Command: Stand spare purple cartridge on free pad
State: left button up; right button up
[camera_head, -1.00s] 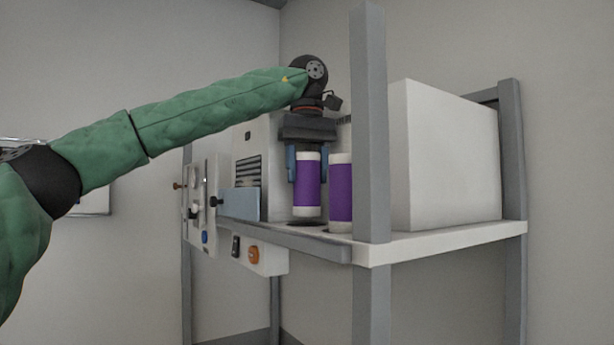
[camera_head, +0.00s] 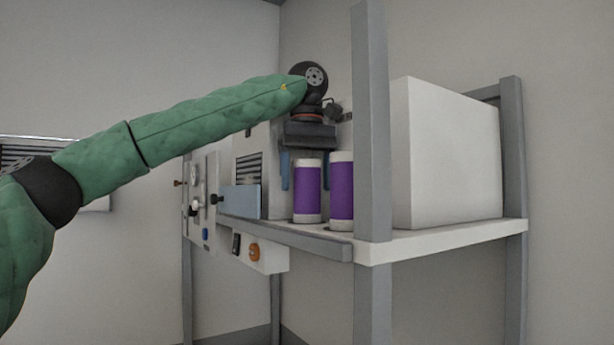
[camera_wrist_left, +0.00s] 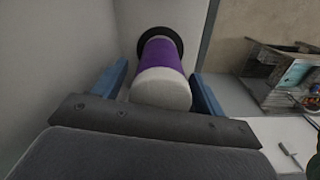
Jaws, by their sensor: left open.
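Two purple cartridges with white ends stand upright side by side on the shelf, the left one (camera_head: 307,190) and the right one (camera_head: 341,190). My left gripper (camera_head: 305,168) is above and around the left cartridge, its blue fingers apart on either side. In the left wrist view a purple cartridge (camera_wrist_left: 162,58) stands between the open fingers, its white end toward the camera, with a dark round pad (camera_wrist_left: 161,36) at its far end. Gaps show beside the fingers. My right gripper is not in view.
A grey post (camera_head: 371,130) rises close to the right cartridge. A large white box (camera_head: 450,155) fills the shelf's right side. A control panel with knobs and an orange button (camera_head: 254,252) is at the left front. The shelf edge (camera_head: 300,241) runs below the cartridges.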

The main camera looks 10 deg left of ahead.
pick_arm(q)
jog(key=shift+r, duration=0.1)
jog(key=shift+r+b, duration=0.4)
jog(key=shift+r, duration=5.65)
